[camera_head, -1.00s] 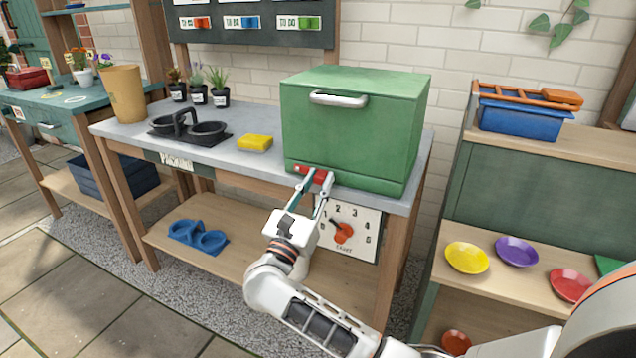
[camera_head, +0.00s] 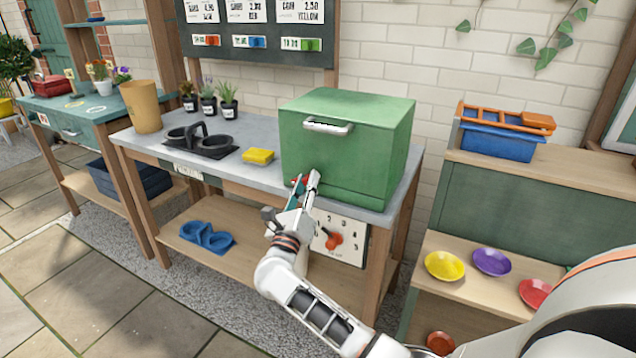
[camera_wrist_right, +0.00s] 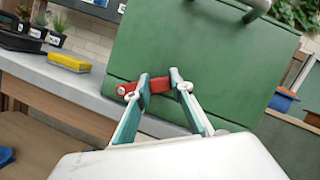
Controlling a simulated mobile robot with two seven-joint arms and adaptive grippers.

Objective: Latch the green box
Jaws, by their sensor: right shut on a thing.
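The green box (camera_head: 345,155) stands shut on the grey counter, with a pale handle (camera_head: 328,127) high on its front. A red latch bar sits low on its front; in the head view my right gripper (camera_head: 306,184) mostly hides it. In the right wrist view the red latch (camera_wrist_right: 158,85) lies between the two fingers of my right gripper (camera_wrist_right: 160,77), which is shut on it. The pivot end of the latch shows at the left. The bar is tilted relative to the box's lower edge, its right end higher. My left gripper is not in view.
A dial panel (camera_head: 340,238) hangs below the counter front. A shelf with a blue crate (camera_head: 500,140) and coloured plates stands at the right.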

